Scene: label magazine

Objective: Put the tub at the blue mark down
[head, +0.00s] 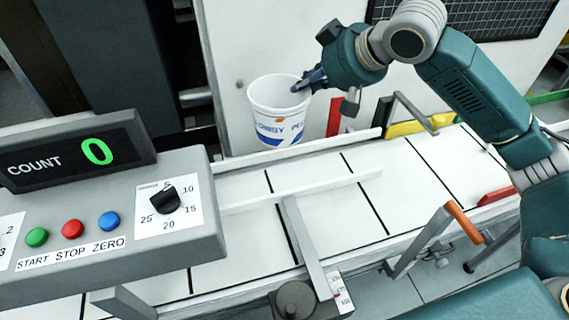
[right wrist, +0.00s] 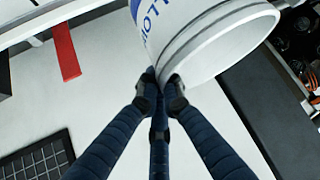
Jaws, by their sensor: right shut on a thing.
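My right gripper (head: 303,86) is shut on the right side of the tub's rim. In the right wrist view the fingers (right wrist: 163,90) pinch the rim of the tub (right wrist: 215,40), which fills the top of the picture. The head view does not show clearly whether the tub's base touches anything. I see no separate blue mark; the tub may hide it. My left gripper is out of view.
A red strip (head: 334,117) and a yellow piece (head: 405,128) stand along the far rail, right of the tub. A thin white guide bar (head: 330,188) crosses the belt. A grey control box (head: 110,220) with a counter display fills the left.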

